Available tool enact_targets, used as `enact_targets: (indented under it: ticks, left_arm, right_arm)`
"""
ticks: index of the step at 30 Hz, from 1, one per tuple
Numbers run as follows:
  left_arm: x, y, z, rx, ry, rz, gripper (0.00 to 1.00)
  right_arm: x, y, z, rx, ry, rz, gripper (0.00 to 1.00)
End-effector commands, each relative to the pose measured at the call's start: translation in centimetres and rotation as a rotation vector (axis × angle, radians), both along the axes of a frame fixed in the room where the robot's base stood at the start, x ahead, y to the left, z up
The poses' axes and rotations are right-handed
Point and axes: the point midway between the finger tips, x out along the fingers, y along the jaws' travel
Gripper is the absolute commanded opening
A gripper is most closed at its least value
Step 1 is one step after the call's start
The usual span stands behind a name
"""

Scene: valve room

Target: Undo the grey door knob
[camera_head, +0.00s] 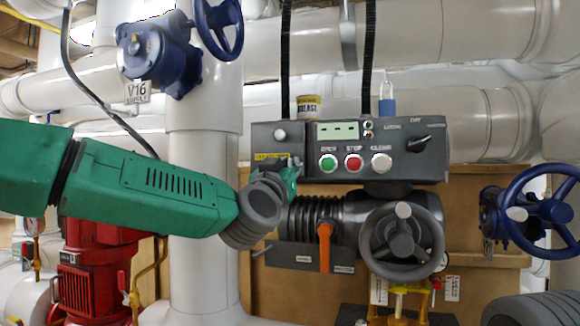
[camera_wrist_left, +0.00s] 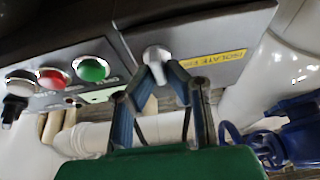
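The grey door knob (camera_wrist_left: 156,56) sticks out of a grey panel door, beside a yellow label (camera_wrist_left: 219,57) in the left wrist view. My left gripper (camera_wrist_left: 159,74) has its two fingers drawn in, with the tips on either side of the knob, seemingly touching it. In the head view my left gripper (camera_head: 291,168) is at the lower left part of the grey control box (camera_head: 345,140), next to the yellow label (camera_head: 270,156). My right gripper is not in view.
Green, red and white buttons (camera_head: 354,162) and a black switch (camera_head: 418,144) are on the box. Below are an orange lever (camera_head: 325,246) and a grey handwheel (camera_head: 401,242). Blue valves stand upper left (camera_head: 160,55) and right (camera_head: 540,213). White pipes fill the back.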

Motion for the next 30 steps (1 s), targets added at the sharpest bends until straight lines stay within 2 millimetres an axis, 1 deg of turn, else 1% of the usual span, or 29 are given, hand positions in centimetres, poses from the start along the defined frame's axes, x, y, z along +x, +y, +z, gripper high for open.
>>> enact_targets:
  ticks: [1,8,14,20,30]
  left_arm:
    - [-0.21,-0.39,0.10,0.004,-0.001,-0.011,0.00]
    - [-0.19,-0.35,0.08,0.001,0.000,-0.010,0.00]
    - [-0.16,-0.24,0.07,-0.044,0.013,-0.008,0.00]
    - [-0.16,-0.28,0.06,-0.157,0.050,-0.009,0.00]
    - [-0.04,-0.08,0.01,-0.455,0.146,-0.008,0.00]
  right_arm:
    - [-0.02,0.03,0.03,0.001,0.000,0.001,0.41]
    - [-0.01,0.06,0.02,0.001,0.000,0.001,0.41]
    - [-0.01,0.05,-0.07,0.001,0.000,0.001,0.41]
    - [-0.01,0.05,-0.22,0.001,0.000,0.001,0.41]
    - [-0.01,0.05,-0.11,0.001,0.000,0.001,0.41]
